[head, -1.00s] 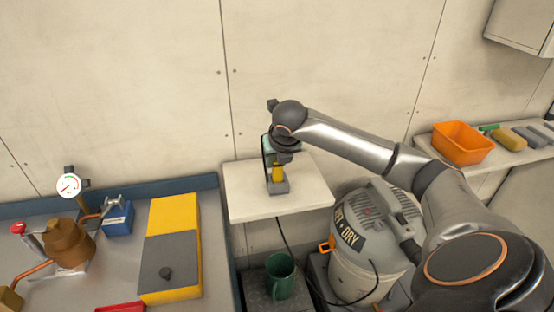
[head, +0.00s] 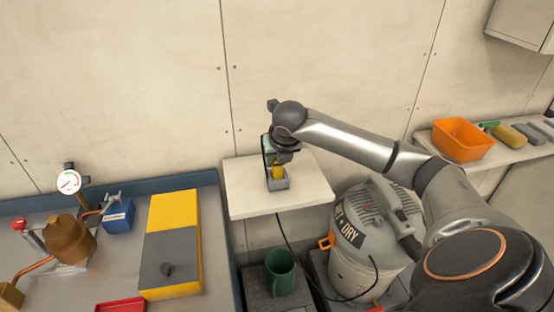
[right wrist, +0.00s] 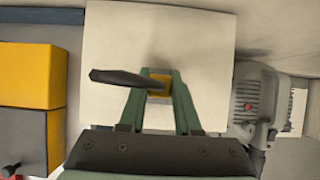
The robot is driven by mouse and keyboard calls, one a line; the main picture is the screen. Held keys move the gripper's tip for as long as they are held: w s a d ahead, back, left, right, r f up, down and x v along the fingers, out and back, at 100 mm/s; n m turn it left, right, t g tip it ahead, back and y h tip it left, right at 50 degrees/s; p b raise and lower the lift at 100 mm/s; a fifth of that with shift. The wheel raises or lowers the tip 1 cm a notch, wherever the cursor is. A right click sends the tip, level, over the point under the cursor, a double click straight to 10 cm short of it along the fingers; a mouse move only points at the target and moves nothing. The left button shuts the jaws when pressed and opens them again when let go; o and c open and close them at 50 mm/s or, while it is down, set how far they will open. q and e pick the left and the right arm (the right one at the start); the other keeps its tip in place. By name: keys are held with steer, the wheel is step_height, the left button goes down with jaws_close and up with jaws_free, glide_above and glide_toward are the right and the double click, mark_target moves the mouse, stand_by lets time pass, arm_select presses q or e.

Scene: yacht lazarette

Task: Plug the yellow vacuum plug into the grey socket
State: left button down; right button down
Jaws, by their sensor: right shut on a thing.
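My right gripper (head: 277,163) reaches down over the pale shelf and is shut on the yellow plug (head: 278,173). The plug is upright, its lower end at the top of the grey socket (head: 279,184), which sits on the shelf. I cannot tell how deep it goes in. In the right wrist view the yellow plug (right wrist: 160,88) shows between the green fingers, with a dark piece, probably its cable end, extending left. My left gripper is not in view.
The pale shelf (head: 250,200) is otherwise clear, with the wall behind. A grey vacuum (head: 355,265) and a green mug (head: 281,272) stand below it. A yellow-and-grey box (head: 171,215) lies on the left bench. An orange bin (head: 462,142) stands on the right shelf.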

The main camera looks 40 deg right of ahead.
stand_by(0.3)
steer(key=c, duration=0.5)
jaws_free()
steer(key=shift+f, duration=0.1)
steer(key=v, duration=1.2)
steer(key=shift+s+r, duration=0.15)
steer(key=shift+r, duration=0.15)
steer(key=shift+f, duration=0.1)
